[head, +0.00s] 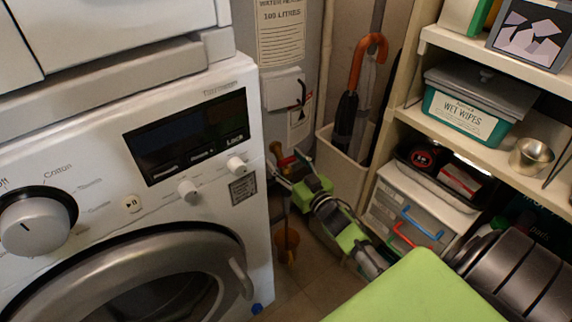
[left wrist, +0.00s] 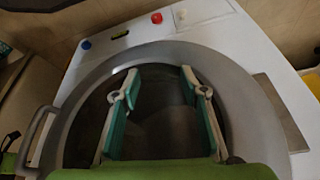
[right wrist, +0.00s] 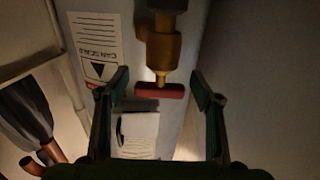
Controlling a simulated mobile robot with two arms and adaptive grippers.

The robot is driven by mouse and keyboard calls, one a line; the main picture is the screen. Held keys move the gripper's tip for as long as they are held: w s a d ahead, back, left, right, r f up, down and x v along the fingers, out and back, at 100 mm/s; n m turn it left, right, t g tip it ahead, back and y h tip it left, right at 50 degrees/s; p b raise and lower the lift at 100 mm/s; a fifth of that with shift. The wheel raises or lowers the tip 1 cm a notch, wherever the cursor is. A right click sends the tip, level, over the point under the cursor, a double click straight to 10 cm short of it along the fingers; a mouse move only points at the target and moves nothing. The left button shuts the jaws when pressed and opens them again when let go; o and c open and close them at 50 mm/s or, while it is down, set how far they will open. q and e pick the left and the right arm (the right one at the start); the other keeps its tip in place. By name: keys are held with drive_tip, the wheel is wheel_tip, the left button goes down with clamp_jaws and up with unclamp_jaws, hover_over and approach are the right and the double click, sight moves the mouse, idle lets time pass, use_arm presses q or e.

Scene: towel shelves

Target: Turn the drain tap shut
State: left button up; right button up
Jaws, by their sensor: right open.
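The drain tap is a brass fitting (right wrist: 163,45) with a red bar handle (right wrist: 160,91), seen in the right wrist view. The handle lies crosswise there. My right gripper (right wrist: 160,84) is open, with one green-padded finger at each side of the handle and gaps between. In the head view my right gripper (head: 287,171) is by the tap, beyond the washing machine's right side, and the tap is small and partly hidden. My left gripper (left wrist: 160,77) is open and empty in front of the washing machine door in the left wrist view.
The washing machine (head: 258,170) fills the left side of the head view. Shelves (head: 440,44) with a wet wipes box (head: 466,108) and drawers stand at right. A pale bin (head: 339,160) holds umbrellas behind my right arm. An orange container (head: 287,243) is on the floor.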

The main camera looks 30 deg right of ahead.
drive_tip(key=shift+c, duration=0.4)
drive_tip(key=c, duration=1.1)
drive_tip(key=shift+o, duration=0.2)
drive_tip(key=shift+r, duration=0.1)
drive_tip(key=shift+m+h, duration=0.4)
drive_tip(key=shift+h, duration=0.5)
drive_tip(key=shift+w+m+h, duration=0.1)
drive_tip(key=shift+m+h, duration=0.2)
drive_tip(key=shift+m, duration=0.2)
drive_tip(key=shift+d+m+g+h, duration=0.1)
drive_tip(key=shift+m+g+h, duration=0.35)
drive_tip(key=shift+h, duration=0.45)
use_arm(q)
drive_tip(key=shift+s, duration=0.1)
